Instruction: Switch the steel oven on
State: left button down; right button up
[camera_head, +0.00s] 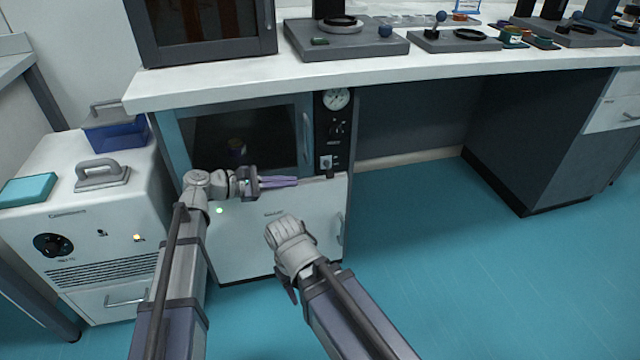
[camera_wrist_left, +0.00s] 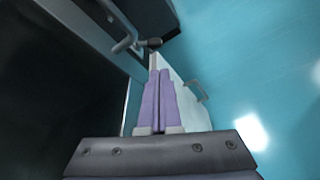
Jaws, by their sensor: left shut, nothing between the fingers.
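The steel oven (camera_head: 248,137) stands under the white bench, with a dark glass door and an upright door handle (camera_head: 306,140). Its black control panel (camera_head: 337,132) at the right carries a round gauge (camera_head: 336,98), small knobs and a pale switch (camera_head: 326,162); whether the switch is on cannot be told. My left gripper (camera_head: 297,181) is shut and empty, its purple fingers pointing right, low in front of the door and left of the switch. These fingers also show in the left wrist view (camera_wrist_left: 158,72). My right gripper (camera_head: 289,291) is mostly hidden behind its own arm.
A white lower front (camera_head: 275,235) with a handle sits below the oven door. A white machine (camera_head: 85,215) with a black knob and an amber light stands at the left. Instruments crowd the bench top (camera_head: 420,66). The teal floor at right is free.

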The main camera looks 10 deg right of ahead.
aim_at(329, 174)
pick_arm(q)
jog(key=shift+d, duration=0.1)
jog(key=shift+b+x, duration=1.4)
jog(key=shift+x, duration=3.55)
